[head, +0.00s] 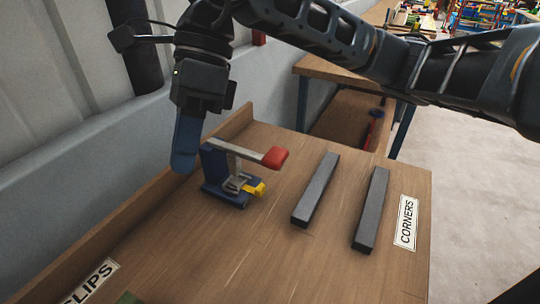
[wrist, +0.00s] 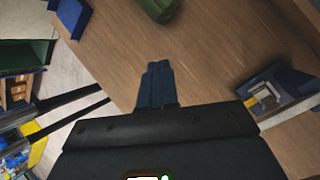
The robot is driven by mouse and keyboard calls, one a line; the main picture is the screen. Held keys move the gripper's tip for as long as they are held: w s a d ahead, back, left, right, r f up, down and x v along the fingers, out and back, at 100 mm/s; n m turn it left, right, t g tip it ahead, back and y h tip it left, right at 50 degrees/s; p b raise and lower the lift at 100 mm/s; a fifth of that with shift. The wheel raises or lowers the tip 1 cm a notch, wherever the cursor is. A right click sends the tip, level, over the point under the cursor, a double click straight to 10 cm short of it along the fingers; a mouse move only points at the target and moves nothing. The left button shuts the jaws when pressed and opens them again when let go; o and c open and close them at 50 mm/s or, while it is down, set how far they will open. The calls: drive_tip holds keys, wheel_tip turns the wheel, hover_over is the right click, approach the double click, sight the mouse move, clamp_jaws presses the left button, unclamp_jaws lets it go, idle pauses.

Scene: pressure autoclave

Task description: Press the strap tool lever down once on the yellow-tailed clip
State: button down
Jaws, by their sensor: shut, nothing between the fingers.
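The strap tool (head: 214,166) stands on the wooden bench, with a blue base and upright post. Its grey lever ends in a red handle (head: 275,157) that points right and sits raised above the base. The yellow-tailed clip (head: 256,189) is at the base below the lever, its yellow tail sticking out to the right. My gripper (head: 182,162) hangs left of the tool's post, pointing down, apart from the red handle. Its blue fingers (wrist: 157,82) are together and empty in the wrist view. Part of the tool (wrist: 268,98) shows at the right there, and the red handle cannot be made out.
Two dark grey bars (head: 316,190) (head: 371,210) lie right of the tool. A CORNERS label (head: 406,222) and a CLIPS label (head: 92,281) are on the bench. A raised wooden edge (head: 140,205) runs along the left. The front middle of the bench is clear.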

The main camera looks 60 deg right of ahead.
sight(272, 154)
drive_tip(key=s+d+f+m+h, duration=0.2)
drive_tip(key=d+h, duration=0.5)
drive_tip(key=d, duration=1)
drive_tip(key=shift+d, duration=0.2)
drive_tip(key=shift+g, duration=0.3)
drive_tip(key=shift+s+d+f+b, duration=0.15)
drive_tip(key=shift+f+b, duration=0.55)
drive_tip(key=shift+f, duration=1.05)
drive_tip(key=shift+s+f+b, duration=0.1)
drive_tip(key=shift+f+b, duration=0.55)
drive_tip(key=shift+f, duration=1.05)
